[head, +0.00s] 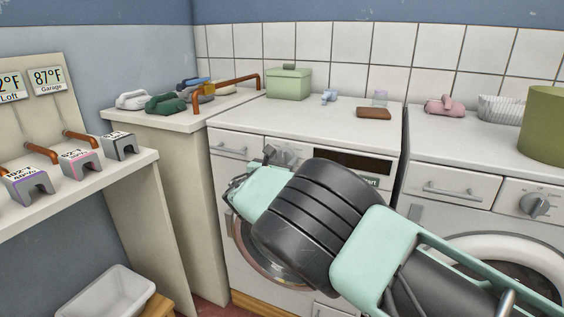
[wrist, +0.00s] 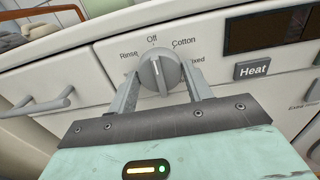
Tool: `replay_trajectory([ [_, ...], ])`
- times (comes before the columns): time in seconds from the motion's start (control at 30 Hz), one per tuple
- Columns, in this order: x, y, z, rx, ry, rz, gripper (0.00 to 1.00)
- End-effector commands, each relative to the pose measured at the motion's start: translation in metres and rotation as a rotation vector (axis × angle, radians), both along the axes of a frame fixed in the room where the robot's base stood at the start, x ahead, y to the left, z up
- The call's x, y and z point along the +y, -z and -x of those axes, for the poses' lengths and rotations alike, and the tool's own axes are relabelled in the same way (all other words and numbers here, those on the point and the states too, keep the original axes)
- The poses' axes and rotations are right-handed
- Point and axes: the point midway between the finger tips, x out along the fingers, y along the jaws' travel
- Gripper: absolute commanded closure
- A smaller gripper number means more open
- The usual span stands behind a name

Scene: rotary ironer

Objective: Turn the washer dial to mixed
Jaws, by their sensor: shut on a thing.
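The washer dial (wrist: 158,72) is a grey round knob with a raised grip on the white front panel. Its pale mark points up at about Off. Labels around it read Rinse, Off and Cotton, and a partly hidden one ends in "ixed" at the right. My gripper (wrist: 163,78) is shut on the dial, with one finger on each side of it. In the head view the dial (head: 287,156) is small and partly behind my gripper (head: 276,157), which reaches the panel of the left machine (head: 225,170).
A dark display (wrist: 268,30) and a Heat button (wrist: 254,70) lie right of the dial. A drawer handle (wrist: 43,104) is at the left. A green box (head: 289,83) and a brown block (head: 374,113) stand on top. A second machine (head: 450,150) stands at the right.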

Motion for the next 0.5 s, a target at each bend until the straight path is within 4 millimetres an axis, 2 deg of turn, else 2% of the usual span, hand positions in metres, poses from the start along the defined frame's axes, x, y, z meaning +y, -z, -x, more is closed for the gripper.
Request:
replay_trajectory([
  [0.27, 0.0, 0.0023, 0.0003, -0.029, 0.001, -0.076, 0.73],
  [0.5, 0.0004, 0.0048, 0.0005, -0.089, 0.0, -0.243, 0.73],
])
